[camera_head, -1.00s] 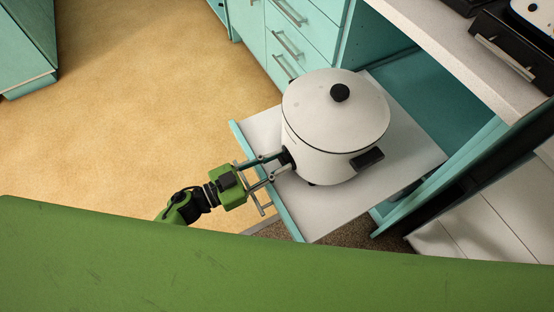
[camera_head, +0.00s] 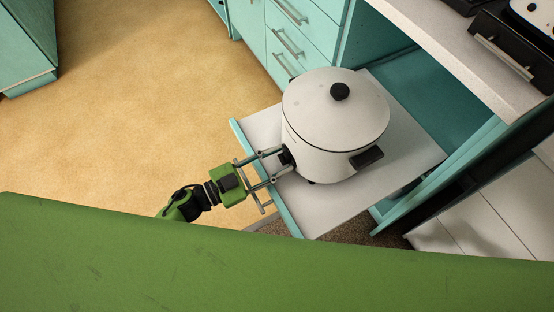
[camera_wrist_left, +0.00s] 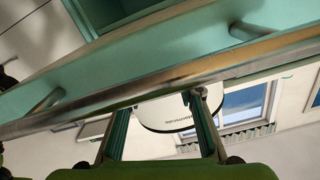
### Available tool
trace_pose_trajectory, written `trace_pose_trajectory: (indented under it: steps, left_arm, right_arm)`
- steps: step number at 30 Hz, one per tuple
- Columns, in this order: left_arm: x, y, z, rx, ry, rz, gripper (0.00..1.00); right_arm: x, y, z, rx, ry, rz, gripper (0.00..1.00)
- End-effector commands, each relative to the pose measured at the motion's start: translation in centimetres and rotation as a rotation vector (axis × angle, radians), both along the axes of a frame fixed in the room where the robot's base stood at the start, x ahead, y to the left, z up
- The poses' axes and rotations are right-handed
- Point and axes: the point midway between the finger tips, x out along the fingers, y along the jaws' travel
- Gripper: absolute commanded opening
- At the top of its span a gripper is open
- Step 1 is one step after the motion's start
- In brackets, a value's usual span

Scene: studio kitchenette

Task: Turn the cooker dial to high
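The white slow cooker (camera_head: 330,135) stands upright, lid on, on a pulled-out shelf. Its lid has a black knob (camera_head: 340,92). A black side handle (camera_head: 367,157) sticks out at its lower right. Another dark part shows at its left side, by my gripper; I cannot tell whether it is a handle. No dial can be made out. In the left wrist view the cooker's white body (camera_wrist_left: 168,115) shows between the spread fingers (camera_wrist_left: 160,112). My right gripper is not in view.
The pull-out shelf (camera_head: 415,155) has a teal front (camera_head: 262,175) with a metal bar handle (camera_wrist_left: 150,80), close to my left gripper. Teal drawers (camera_head: 290,45) stand behind. A pale counter (camera_head: 440,30) overhangs at upper right. The floor (camera_head: 150,90) at left is clear.

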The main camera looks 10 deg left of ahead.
Motion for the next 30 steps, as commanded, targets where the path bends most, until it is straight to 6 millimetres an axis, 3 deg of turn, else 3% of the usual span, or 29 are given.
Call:
trace_pose_trajectory:
  steps: [14,30]
  left_arm:
    - [-0.7,0.9,-0.1,0.001,0.002,-0.001,0.40]
    - [-6.5,8.9,0.0,0.000,0.002,-0.001,0.40]
  right_arm:
    - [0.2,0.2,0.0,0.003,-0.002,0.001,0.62]
    - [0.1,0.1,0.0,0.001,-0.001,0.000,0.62]
